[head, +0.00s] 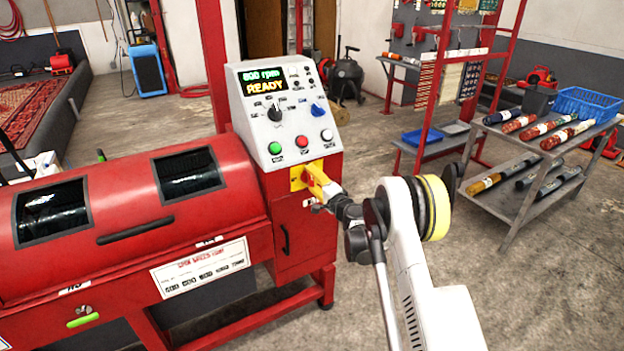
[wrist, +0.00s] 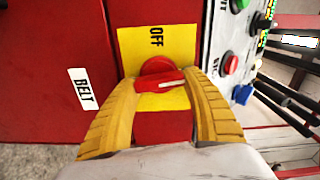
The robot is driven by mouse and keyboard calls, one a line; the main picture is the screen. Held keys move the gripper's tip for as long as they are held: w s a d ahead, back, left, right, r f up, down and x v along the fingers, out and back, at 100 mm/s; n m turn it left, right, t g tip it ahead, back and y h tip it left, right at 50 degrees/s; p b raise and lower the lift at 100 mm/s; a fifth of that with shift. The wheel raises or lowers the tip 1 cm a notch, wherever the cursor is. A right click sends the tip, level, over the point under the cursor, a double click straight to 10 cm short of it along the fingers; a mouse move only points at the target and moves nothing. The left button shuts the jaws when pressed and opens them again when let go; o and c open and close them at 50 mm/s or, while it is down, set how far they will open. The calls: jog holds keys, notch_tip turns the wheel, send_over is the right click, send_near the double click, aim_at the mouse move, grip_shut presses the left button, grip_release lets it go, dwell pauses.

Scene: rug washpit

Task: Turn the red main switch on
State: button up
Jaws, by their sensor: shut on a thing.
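The red main switch (wrist: 162,76) is a round red knob with a bar-shaped handle on a yellow plate (wrist: 130,45), on the front of the red machine. The plate also shows in the head view (head: 297,178). The word OFF is printed on it; the handle lies across the wrist picture. My gripper (wrist: 161,82) has its two yellow ribbed fingers closed around the switch, one on each side. In the head view my gripper (head: 318,183) reaches the plate from the right and hides the switch.
Above the switch is a sloped control panel (head: 262,108) with green, red and white buttons, a black knob and a lit display reading READY. A BELT label (wrist: 84,88) sits beside the plate. A grey cart (head: 508,194) with rolled rugs stands right; floor between is clear.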

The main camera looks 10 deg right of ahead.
jog(key=shift+m, duration=0.7)
jog(key=o, duration=1.2)
jog(key=v, duration=1.2)
